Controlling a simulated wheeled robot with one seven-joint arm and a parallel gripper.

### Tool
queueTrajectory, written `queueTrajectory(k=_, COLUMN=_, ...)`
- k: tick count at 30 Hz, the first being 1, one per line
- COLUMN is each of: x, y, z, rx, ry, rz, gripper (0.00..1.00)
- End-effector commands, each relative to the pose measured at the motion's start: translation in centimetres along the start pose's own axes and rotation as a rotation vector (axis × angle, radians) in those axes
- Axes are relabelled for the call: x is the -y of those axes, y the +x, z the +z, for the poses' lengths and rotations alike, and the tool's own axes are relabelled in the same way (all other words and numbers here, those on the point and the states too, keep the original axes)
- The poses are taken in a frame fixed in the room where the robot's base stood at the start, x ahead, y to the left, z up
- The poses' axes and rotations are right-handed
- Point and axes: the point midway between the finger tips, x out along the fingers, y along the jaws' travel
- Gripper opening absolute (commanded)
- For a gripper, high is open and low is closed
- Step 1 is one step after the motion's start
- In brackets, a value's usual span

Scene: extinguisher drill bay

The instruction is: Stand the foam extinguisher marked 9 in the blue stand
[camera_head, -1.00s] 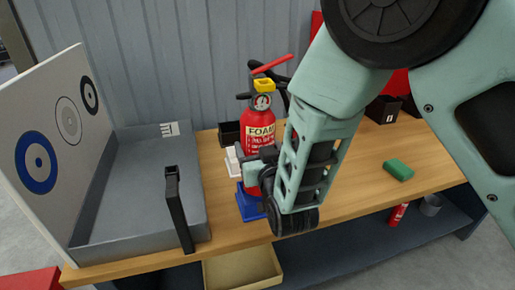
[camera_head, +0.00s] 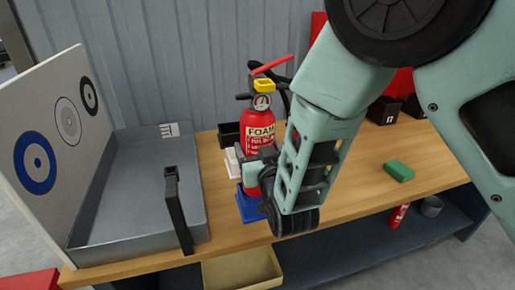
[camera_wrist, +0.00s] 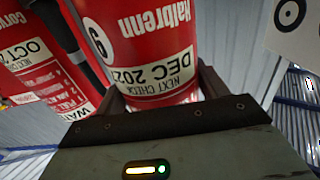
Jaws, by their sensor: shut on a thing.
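A red extinguisher (camera_head: 261,114) with a FOAM label, yellow collar and red lever stands upright over the blue stand (camera_head: 250,209) on the bench. Its lower end is partly hidden by my gripper, so I cannot tell if it is fully seated. My gripper (camera_head: 262,172) is shut around its lower body. In the wrist view the extinguisher (camera_wrist: 135,35) shows a 9 in a white circle and a DEC check label, upside down, between the jaws (camera_wrist: 160,97). The blue stand is not clear in the wrist view.
A second red extinguisher (camera_wrist: 45,55) with an OCT label shows at left in the wrist view. In the head view, a grey tray (camera_head: 140,225) with a target board (camera_head: 40,150) stands left. A green block (camera_head: 399,171) lies right; dark boxes (camera_head: 384,110) stand behind.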

Motion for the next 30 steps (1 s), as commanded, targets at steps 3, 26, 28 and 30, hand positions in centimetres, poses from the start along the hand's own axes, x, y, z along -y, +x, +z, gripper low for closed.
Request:
queueTrajectory(k=3, x=0.0, y=0.1, z=-0.5, rx=-0.013, ry=0.003, rz=0.001, gripper=0.27)
queueTrajectory(k=26, x=0.0, y=0.1, z=1.0, rx=-0.013, ry=0.003, rz=0.001, gripper=0.27)
queueTrajectory(k=28, x=0.0, y=0.1, z=1.2, rx=-0.013, ry=0.003, rz=0.001, gripper=0.27)
queueTrajectory(k=30, x=0.0, y=0.1, z=1.3, rx=-0.013, ry=0.003, rz=0.001, gripper=0.27)
